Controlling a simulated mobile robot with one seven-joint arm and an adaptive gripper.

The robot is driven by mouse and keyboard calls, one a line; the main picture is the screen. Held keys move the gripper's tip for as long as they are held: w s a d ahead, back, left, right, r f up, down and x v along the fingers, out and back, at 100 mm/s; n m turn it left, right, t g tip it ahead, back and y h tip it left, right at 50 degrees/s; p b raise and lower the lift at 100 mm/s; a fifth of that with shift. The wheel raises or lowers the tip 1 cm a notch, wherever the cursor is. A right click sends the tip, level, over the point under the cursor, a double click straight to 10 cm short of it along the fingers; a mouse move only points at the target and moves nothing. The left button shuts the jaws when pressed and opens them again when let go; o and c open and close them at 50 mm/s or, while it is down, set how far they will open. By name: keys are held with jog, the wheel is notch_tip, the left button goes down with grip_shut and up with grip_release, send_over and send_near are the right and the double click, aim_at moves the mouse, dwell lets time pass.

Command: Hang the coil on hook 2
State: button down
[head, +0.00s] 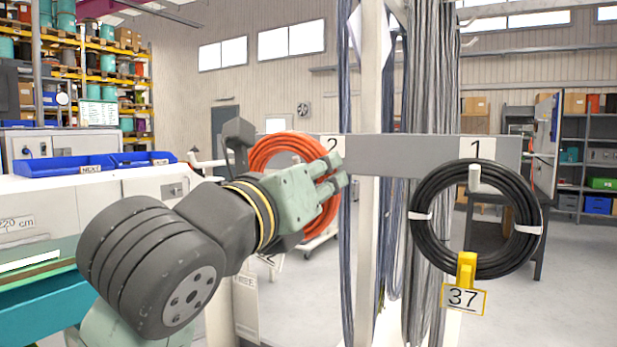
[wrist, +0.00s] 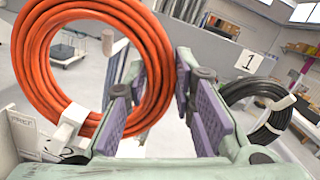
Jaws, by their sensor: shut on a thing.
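The orange coil (head: 288,145) is upright behind my gripper (head: 337,178) in the head view, in front of the grey rail's left part. In the wrist view the coil (wrist: 32,60) fills the left side, with a white tie (wrist: 72,122) at its lower edge. My gripper (wrist: 165,115) is shut on the coil, at its right side by the left finger. The label 2 (head: 333,145) shows just above the fingertips. Hook 2 is hidden in the head view. A pale peg end (wrist: 108,42) shows inside the ring; I cannot tell whether the coil rests on it.
Blue-grey cables (head: 345,230) hang beside the post (head: 370,80). A bench with blue bins (head: 65,165) stands left.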

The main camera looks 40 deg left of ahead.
jog(key=w+a+f+b, duration=0.1)
jog(key=w+f, duration=0.1)
jog(key=w, duration=0.4)
jog(key=shift+a+f+b, duration=0.25)
jog(key=shift+f+b, duration=0.05)
jog(key=shift+f, duration=0.05)
jog(key=shift+w, duration=0.1)
dwell(0.5)
jog(key=c, duration=1.3)
grip_release()
jog(key=o, duration=0.7)
